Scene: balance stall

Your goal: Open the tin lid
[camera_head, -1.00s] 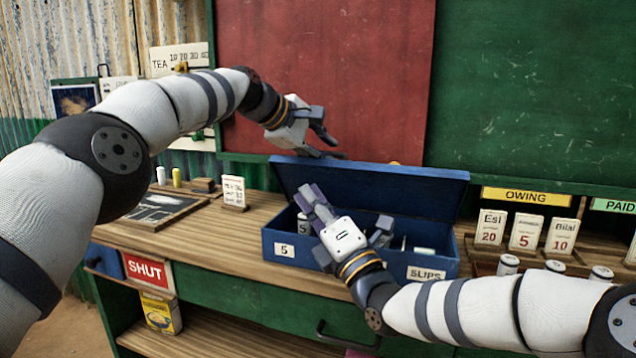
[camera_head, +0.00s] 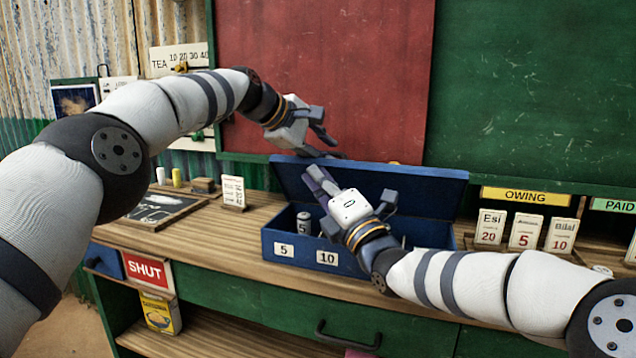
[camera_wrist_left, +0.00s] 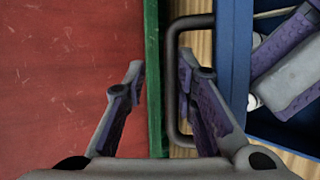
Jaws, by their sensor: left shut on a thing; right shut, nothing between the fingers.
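The blue tin (camera_head: 268,245) stands on the counter with its lid (camera_head: 420,188) raised, tilted up at the back. My left gripper (camera_head: 328,148) is at the top edge of the lid, in front of the red board. In the left wrist view my left gripper (camera_wrist_left: 160,85) has the bar of a grey handle (camera_wrist_left: 174,60) beside its right finger; the handle sits along the blue lid (camera_wrist_left: 233,60). The fingers look apart there, and the exact contact is unclear. My right gripper (camera_head: 316,180) is shut and empty over the tin, before the lid, hiding part of the inside.
Number cards (camera_head: 525,232) stand to the right, under the OWING sign (camera_head: 526,196). A red board (camera_head: 320,75) rises behind.

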